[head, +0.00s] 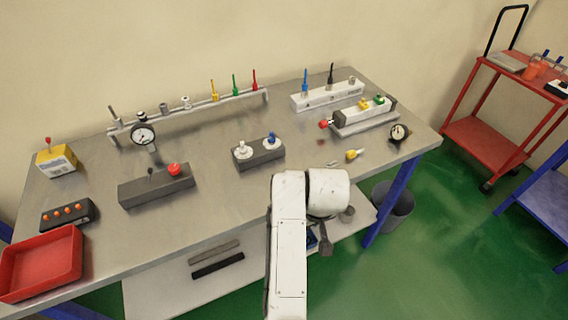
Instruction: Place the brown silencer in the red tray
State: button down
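The red tray (40,262) lies at the front left corner of the grey table and looks empty. I cannot pick out a clearly brown silencer in the head view. Several small fittings stand on the rail (190,112) at the back, among them greyish ones at its left half, too small to tell apart. My white arm rises at the front centre. A dark end part, seemingly my gripper (325,240), hangs in front of the table edge above the lower shelf. Its fingers are too small and dark to read.
On the table (215,178) stand a dark box with a red button (157,186), a dark block with white and blue knobs (258,152), a white block (328,95), a cylinder unit (362,118) and gauges (143,135). A red trolley (485,140) stands at right.

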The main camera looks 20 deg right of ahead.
aim_at(48, 265)
jog(key=u, duration=1.3)
